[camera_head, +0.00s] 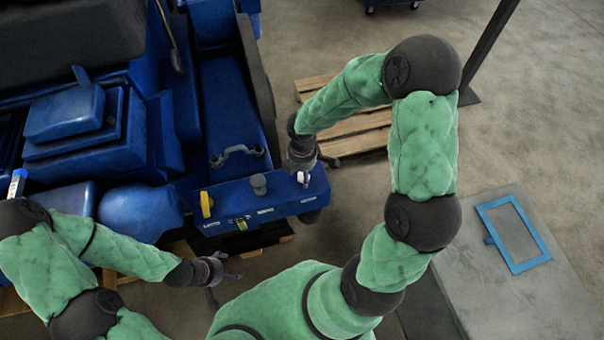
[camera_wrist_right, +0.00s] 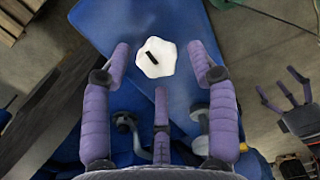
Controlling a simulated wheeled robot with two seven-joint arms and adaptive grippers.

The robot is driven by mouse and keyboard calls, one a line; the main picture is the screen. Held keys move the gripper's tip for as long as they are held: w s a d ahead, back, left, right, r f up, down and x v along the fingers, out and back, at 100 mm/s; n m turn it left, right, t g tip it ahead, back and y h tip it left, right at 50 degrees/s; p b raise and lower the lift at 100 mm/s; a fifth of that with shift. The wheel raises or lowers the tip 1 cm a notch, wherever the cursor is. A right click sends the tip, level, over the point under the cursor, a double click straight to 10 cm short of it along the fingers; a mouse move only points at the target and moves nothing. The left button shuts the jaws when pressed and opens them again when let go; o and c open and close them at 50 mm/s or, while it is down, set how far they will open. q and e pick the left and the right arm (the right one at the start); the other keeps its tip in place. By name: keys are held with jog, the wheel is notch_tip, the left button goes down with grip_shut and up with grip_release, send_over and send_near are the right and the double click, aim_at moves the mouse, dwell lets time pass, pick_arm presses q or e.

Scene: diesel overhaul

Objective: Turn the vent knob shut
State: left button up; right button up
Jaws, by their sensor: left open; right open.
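The vent knob appears to be the white lobed knob (camera_wrist_right: 156,64) with a black bar mark on its face, on the blue panel (camera_wrist_right: 180,92) in the right wrist view. In the head view only a small white part of it (camera_head: 303,179) shows below my right gripper (camera_head: 301,172). My right gripper also shows in its wrist view (camera_wrist_right: 160,52), with its fingers spread. The knob lies between the two outer fingertips in that view, with gaps on both sides; contact is not visible. My left gripper (camera_head: 228,271) is open and empty, in front of the blue block.
A wooden pallet (camera_head: 358,142) lies behind my right arm. A blue frame (camera_head: 545,257) lies on a grey surface at right.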

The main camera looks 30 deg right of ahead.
jog(key=shift+f, duration=0.4)
jog(key=c, duration=1.1)
jog(key=shift+s, duration=0.1)
jog(key=shift+f, duration=0.1)
jog(key=m+b, duration=0.3)
jog(key=m, duration=0.1)
jog(key=shift+f, duration=0.15)
jog(key=m+b, duration=0.3)
jog(key=m, duration=0.2)
jog(key=m+b, duration=0.1)
jog(key=m, duration=0.1)
jog(key=m+b, duration=0.1)
jog(key=m, duration=0.2)
jog(key=shift+w+d+b, duration=0.1)
jog(key=shift+w+b, duration=0.1)
jog(key=shift+b, duration=0.1)
jog(key=shift+c, duration=0.2)
jog(key=shift+w+d+r+m+b, duration=0.1)
jog(key=shift+m+b, duration=0.15)
jog(key=shift+m, duration=0.4)
jog(key=shift+r+m+b, duration=0.15)
jog(key=shift+m+b, duration=0.05)
jog(key=shift+m, duration=0.5)
jog(key=shift+w+d+r+m+b, duration=0.1)
jog(key=shift+m+b, duration=0.15)
jog(key=shift+m, duration=0.4)
